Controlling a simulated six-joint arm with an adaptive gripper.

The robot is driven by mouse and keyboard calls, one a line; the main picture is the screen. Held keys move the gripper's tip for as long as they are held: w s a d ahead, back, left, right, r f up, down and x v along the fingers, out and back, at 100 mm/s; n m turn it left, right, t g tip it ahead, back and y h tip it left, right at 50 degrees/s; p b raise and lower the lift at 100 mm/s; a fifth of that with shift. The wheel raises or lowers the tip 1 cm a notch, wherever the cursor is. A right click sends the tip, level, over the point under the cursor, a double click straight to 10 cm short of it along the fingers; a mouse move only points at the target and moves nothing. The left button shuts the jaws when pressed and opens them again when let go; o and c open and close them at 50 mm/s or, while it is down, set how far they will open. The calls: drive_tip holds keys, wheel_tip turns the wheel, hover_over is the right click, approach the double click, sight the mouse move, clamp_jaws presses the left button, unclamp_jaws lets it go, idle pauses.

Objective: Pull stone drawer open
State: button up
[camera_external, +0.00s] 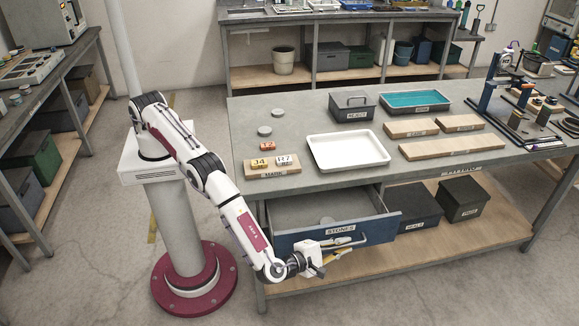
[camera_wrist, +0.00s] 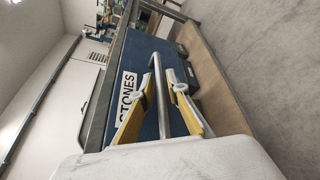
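The stone drawer (camera_external: 295,241), with a blue front and a STONES label, is pulled out from under the workbench. Its inside shows, with a grey round stone in it. Its metal bar handle (camera_wrist: 159,95) is on the front; in the wrist view the blue front (camera_wrist: 146,52) and label are behind it. My gripper (camera_external: 341,249) is at the handle, in front of the drawer. In the wrist view my gripper (camera_wrist: 156,86) has its two yellow-padded fingers apart, one on each side of the bar. Gaps show between fingers and bar.
The workbench (camera_external: 300,107) carries a white tray (camera_external: 347,151), wooden boards, a marked block (camera_external: 272,169) and loose round stones. Dark bins (camera_external: 412,205) stand on the lower shelf right of the drawer. The floor in front is clear.

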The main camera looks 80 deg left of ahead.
drive_tip(key=v, duration=1.2)
drive_tip(key=shift+w, duration=0.1)
clamp_jaws()
drive_tip(key=w+a+r+m+h, duration=0.1)
drive_tip(key=w+a+r+h, duration=0.1)
drive_tip(key=w+a+r, duration=0.45)
drive_tip(key=w+a+r+m+h, duration=0.1)
drive_tip(key=w+a+r, duration=0.2)
drive_tip(key=w+r, duration=0.5)
drive_tip(key=w+a+r+h, duration=0.2)
drive_tip(key=w+a+r, duration=0.25)
drive_tip(key=w, duration=0.45)
drive_tip(key=s+f+m+g+h, duration=0.1)
drive_tip(key=s+f+g, duration=0.3)
drive_tip(key=s, duration=0.5)
drive_tip(key=s+a+f+m+g+h, duration=0.1)
drive_tip(key=s+f+m+g, duration=0.3)
drive_tip(key=s, duration=0.6)
drive_tip(key=s+a+f+m+g+h, duration=0.1)
drive_tip(key=s+f+g, duration=0.4)
drive_tip(key=s, duration=0.5)
drive_tip(key=shift+m+g+h, duration=0.7)
drive_tip(key=shift+m+g, duration=0.2)
drive_tip(key=shift+m, duration=0.3)
